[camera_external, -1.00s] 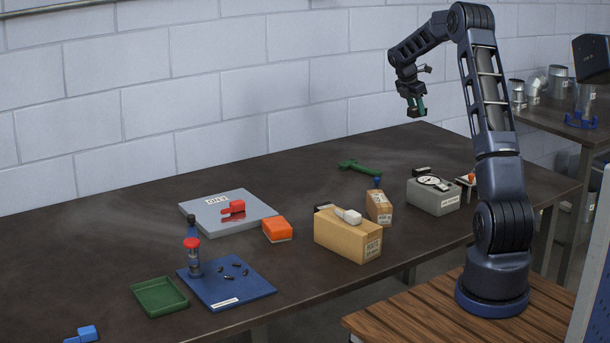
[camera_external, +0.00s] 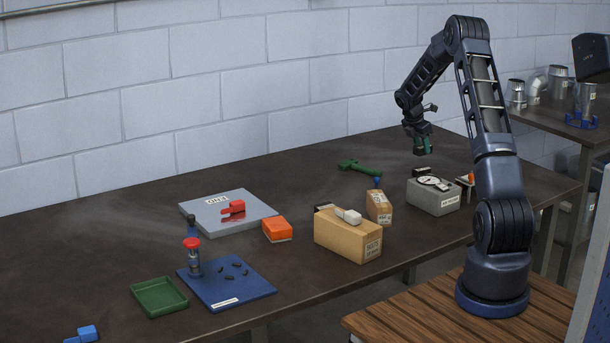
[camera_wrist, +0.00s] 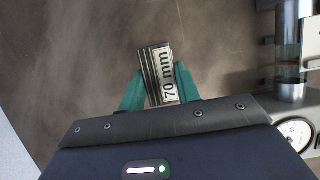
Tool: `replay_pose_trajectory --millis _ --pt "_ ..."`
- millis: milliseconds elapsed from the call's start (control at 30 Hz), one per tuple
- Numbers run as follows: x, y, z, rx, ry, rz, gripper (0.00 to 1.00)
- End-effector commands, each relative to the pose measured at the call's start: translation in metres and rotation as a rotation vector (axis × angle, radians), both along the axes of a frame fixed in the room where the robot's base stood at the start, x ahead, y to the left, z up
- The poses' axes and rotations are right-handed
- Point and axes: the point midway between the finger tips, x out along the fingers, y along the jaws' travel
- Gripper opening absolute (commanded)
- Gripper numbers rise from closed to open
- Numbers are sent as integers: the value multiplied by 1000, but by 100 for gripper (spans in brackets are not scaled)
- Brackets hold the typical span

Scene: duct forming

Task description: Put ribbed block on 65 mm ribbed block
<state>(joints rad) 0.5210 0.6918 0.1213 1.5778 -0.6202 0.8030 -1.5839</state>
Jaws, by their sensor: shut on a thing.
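My gripper (camera_wrist: 160,88) has teal fingers shut on the ribbed block (camera_wrist: 158,70), a small block with dark ribs and a white face marked "70 mm". In the external view my gripper (camera_external: 423,147) hangs above the back right of the table, apart from the tabletop; the held block is too small to make out there. I cannot pick out the 65 mm ribbed block for sure. A small black block (camera_external: 420,171) sits by the back of the grey dial box, but its marking is unreadable.
The grey box with a dial (camera_external: 434,198) stands below my gripper, partly seen at right in the wrist view. A cardboard box (camera_external: 347,237), a smaller carton (camera_external: 379,209) and a green hammer-like tool (camera_external: 358,168) are to its left. The table's back left is clear.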

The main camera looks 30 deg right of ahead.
Motion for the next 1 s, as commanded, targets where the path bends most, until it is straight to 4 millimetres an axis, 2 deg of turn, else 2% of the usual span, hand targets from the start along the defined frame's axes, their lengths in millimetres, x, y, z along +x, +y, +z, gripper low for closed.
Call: replay_pose_trajectory --millis 267,567,967,1000 --pt "0 0 -16 -1 0 -1 0" --pt "0 -1 -53 -1 1 -1 0" --pt "0 -1 -57 -1 0 -1 0" --pt "0 0 -57 -1 0 -1 38"
